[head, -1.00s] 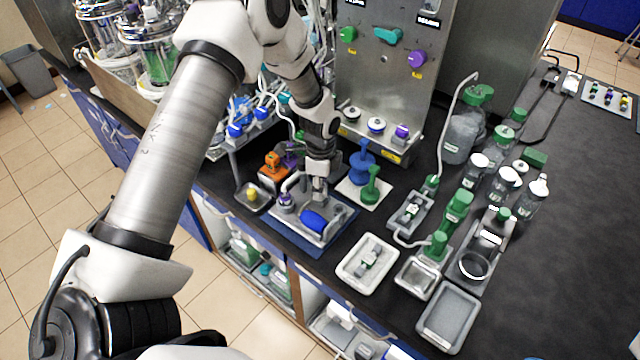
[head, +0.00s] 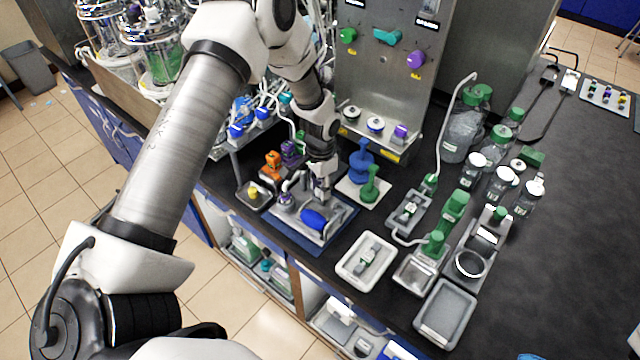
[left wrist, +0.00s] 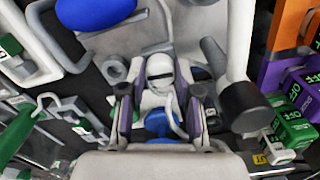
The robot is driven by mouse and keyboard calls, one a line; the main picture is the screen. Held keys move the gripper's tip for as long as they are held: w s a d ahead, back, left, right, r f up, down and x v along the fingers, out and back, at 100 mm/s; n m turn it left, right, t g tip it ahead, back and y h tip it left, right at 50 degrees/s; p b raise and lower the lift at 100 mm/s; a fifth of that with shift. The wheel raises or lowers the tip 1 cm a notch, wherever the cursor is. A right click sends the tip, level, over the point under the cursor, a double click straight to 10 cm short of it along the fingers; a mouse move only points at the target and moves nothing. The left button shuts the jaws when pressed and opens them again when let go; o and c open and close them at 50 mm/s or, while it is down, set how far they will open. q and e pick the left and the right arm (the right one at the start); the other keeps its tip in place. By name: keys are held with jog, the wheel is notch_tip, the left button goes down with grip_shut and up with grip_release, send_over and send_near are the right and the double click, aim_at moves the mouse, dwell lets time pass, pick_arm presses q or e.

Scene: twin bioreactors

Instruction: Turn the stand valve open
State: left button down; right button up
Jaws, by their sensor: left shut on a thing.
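A grey stand tray (head: 328,233) sits on a blue mat at the bench's front edge, with a blue oval part (head: 315,218) lying on it. My left gripper (head: 322,197) reaches down onto the stand just behind the blue oval. In the left wrist view, my left gripper (left wrist: 160,105) has its purple-padded fingers on either side of a white part with a dark band, which looks to be the stand valve (left wrist: 160,78). A smaller blue piece (left wrist: 160,122) shows between the fingers. The valve is mostly hidden by the gripper in the head view. My right gripper is not in view.
Orange and purple blocks (head: 273,162) stand close behind the stand on the left. A blue and a green funnel-like piece (head: 370,186) stand on a white plate to the right. A steel panel (head: 385,75) rises behind. Open dark bench lies at the far right.

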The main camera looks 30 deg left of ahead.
pick_arm(q)
jog(key=shift+s+f+n, duration=0.1)
jog(key=shift+f+n, duration=0.05)
jog(key=shift+n, duration=0.25)
jog(key=c, duration=0.8)
grip_release()
jog(key=shift+w, duration=0.2)
notch_tip(320, 180, up, 12)
jog(key=shift+f, duration=0.1)
